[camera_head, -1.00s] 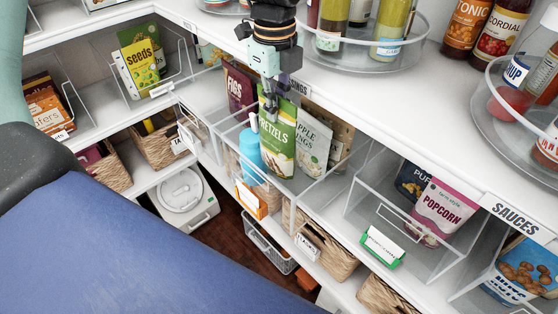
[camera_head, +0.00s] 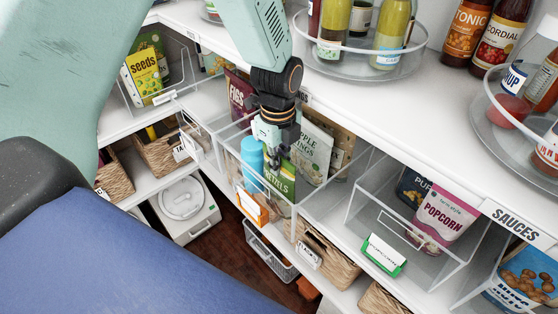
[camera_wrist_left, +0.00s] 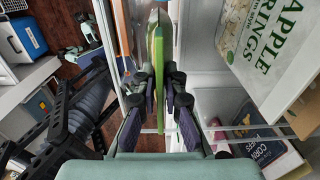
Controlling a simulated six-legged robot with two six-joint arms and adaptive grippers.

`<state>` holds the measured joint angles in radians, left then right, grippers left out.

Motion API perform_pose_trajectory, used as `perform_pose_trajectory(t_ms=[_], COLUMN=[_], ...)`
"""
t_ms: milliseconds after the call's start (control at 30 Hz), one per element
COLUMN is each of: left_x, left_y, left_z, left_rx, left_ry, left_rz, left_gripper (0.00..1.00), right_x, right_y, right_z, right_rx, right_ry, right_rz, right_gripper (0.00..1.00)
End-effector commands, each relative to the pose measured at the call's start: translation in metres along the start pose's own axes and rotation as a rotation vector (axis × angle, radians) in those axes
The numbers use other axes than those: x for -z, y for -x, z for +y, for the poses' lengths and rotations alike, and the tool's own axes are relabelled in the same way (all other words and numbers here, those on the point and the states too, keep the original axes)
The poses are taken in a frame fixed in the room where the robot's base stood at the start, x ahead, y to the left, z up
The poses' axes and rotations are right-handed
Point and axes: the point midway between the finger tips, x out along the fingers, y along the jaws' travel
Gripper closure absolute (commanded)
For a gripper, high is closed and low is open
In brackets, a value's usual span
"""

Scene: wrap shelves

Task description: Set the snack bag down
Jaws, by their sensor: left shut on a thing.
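The snack bag, a green pretzels bag (camera_head: 287,180), is upright in the clear bin area beside the apple rings bag (camera_head: 313,150). My left gripper (camera_head: 276,150) points down and is shut on its top part, hiding much of its front. In the left wrist view the bag (camera_wrist_left: 157,48) shows edge-on as a thin green sheet between the fingers (camera_wrist_left: 161,92). Whether its bottom touches the shelf is hidden. My right gripper is in neither view.
A figs bag (camera_head: 239,97) is behind. Clear bin walls (camera_head: 345,178) rise close by. A popcorn bag (camera_head: 444,212) stands in the bin to the right. The upper shelf edge (camera_head: 400,150) overhangs nearby.

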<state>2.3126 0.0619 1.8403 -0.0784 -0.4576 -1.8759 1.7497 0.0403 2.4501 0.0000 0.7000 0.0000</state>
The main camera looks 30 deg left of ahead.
Motion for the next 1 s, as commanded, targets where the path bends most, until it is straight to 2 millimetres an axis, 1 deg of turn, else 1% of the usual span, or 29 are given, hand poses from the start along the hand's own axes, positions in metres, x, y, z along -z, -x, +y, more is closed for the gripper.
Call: perform_pose_trajectory(t_ms=[67, 100, 300, 367, 633, 733, 867, 1000], left_x=[0.000, 0.000, 0.000, 0.000, 0.000, 0.000, 0.000, -0.001], left_y=[0.001, 0.001, 0.001, 0.001, 0.002, 0.008, 0.028, 0.057], left_z=[0.000, 0.000, 0.000, 0.000, 0.000, -0.001, -0.001, -0.001], left_rx=[0.001, 0.001, 0.000, 0.000, 0.000, 0.001, 0.005, 0.005], left_ry=[0.000, 0.000, 0.000, 0.000, 0.000, 0.000, 0.000, 0.000], left_rz=[0.000, 0.000, 0.000, 0.000, 0.000, 0.000, -0.001, -0.002], left_gripper=[1.00, 0.89, 0.72, 0.68, 0.68, 0.68, 0.68, 0.68], right_x=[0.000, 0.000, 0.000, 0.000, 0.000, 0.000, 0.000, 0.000], right_y=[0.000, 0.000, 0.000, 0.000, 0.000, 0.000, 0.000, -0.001], right_z=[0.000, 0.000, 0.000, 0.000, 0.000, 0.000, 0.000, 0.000], right_rx=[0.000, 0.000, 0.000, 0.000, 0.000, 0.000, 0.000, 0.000], right_ry=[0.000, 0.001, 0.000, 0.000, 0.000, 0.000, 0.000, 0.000], right_rz=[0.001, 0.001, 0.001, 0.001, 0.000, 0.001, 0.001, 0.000], right_gripper=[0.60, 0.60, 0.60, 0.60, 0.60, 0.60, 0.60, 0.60])
